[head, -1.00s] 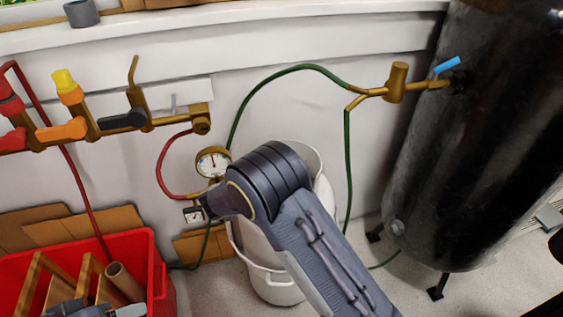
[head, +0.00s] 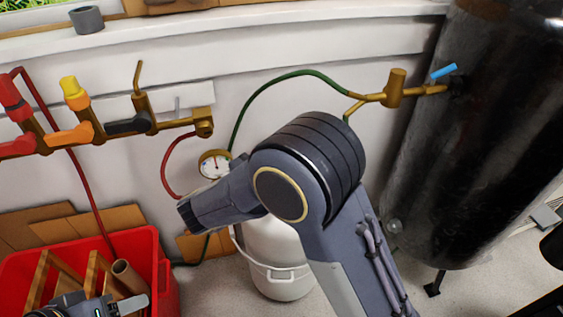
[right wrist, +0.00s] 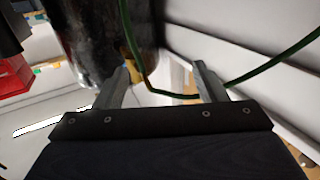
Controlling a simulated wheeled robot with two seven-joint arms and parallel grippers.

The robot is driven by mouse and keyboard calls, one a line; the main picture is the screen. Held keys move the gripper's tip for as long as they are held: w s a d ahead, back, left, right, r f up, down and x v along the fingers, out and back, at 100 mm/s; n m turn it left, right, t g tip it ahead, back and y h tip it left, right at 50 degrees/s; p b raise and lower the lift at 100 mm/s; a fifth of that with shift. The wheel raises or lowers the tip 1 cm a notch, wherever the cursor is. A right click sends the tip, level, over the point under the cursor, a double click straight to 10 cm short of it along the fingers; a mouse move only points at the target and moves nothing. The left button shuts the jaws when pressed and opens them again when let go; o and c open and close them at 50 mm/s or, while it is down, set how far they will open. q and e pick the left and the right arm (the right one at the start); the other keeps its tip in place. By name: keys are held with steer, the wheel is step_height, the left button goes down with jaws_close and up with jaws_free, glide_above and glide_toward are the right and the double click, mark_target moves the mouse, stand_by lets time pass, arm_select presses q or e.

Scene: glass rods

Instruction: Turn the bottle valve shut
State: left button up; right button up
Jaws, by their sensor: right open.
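A white gas bottle (head: 285,262) stands on the floor at the middle of the head view. Its top and valve are hidden behind my right arm. A round gauge (head: 213,163) shows just behind my right wrist, with a red hose beside it. My right gripper is hidden in the head view. In the right wrist view my right gripper (right wrist: 163,82) has its two fingers wide apart, with nothing held between them. My left gripper (head: 130,303) shows only partly at the lower left, over the red crate; its jaws are unclear.
A black tank (head: 470,150) stands at the right, with a blue-handled valve (head: 444,71) and brass fitting. A green hose (head: 290,75) loops along the wall. A manifold with coloured handles (head: 122,122) is at the left. A red crate (head: 165,285) holds wooden pieces.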

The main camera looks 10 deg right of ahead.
steer(key=s, duration=0.1)
steer(key=s+r, duration=0.1)
steer(key=s, duration=0.1)
steer(key=shift+s+a+r, duration=0.1)
steer(key=shift+a+r, duration=0.1)
steer(key=shift+a, duration=0.2)
steer(key=w+d+f+n+t+y+b, duration=0.3)
steer(key=w+d+n+t+y+b, duration=0.25)
steer(key=w+t+y+b, duration=0.4)
step_height(320, 180, down, 10)
steer(key=s+n+y+b, duration=0.1)
steer(key=n+y+b, duration=0.3)
steer(key=n+y, duration=0.4)
steer(key=w, duration=0.2)
steer(key=w+b, duration=0.1)
steer(key=w, duration=0.4)
steer(key=shift+w+a+r+b, duration=0.15)
steer(key=shift+a+b, duration=0.15)
steer(key=shift+b, duration=0.05)
steer(key=shift+c, duration=0.4)
